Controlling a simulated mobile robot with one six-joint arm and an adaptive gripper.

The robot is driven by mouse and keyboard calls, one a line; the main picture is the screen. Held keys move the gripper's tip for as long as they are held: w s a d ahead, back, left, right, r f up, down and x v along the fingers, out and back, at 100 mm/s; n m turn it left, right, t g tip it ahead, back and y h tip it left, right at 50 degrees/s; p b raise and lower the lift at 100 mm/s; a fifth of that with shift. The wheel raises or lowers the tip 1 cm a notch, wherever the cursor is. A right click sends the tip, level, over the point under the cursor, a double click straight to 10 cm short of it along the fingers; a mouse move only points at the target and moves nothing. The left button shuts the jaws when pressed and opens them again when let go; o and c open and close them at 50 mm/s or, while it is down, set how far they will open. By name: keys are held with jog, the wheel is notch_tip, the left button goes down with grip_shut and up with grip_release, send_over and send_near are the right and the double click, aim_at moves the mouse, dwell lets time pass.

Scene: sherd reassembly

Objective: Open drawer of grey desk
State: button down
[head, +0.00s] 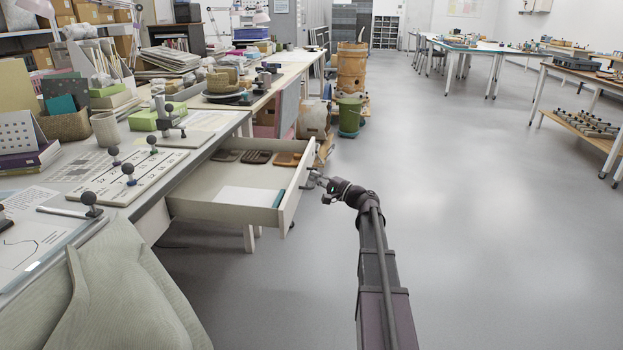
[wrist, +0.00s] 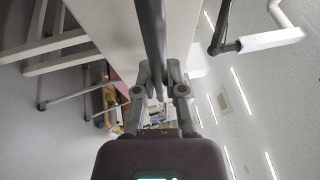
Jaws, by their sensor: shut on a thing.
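The grey desk (head: 213,147) runs along the left in the head view. Its drawer (head: 232,211) is pulled well out towards the aisle, and its inside shows. A white sheet, a teal item and several brown pieces lie in it. My gripper (head: 316,181) is at the outer face of the drawer front (head: 294,192). In the wrist view my gripper (wrist: 160,80) is shut around a dark bar, the drawer handle (wrist: 153,35), which runs along the pale drawer front (wrist: 110,25). The handle is mostly hidden by my gripper in the head view.
The desk top holds a white board with dark knobs (head: 127,172), a basket (head: 66,124) and papers. A greenish cloth-covered form (head: 120,290) stands at the near left. A green bucket (head: 349,116) stands beyond the drawer. The grey floor (head: 480,220) to the right is clear.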

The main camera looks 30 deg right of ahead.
jog(key=shift+w+d, duration=0.1)
jog(key=shift+w, duration=0.15)
jog(key=c, duration=0.7)
grip_release()
jog(key=shift+a, duration=0.2)
jog(key=shift+s, duration=0.25)
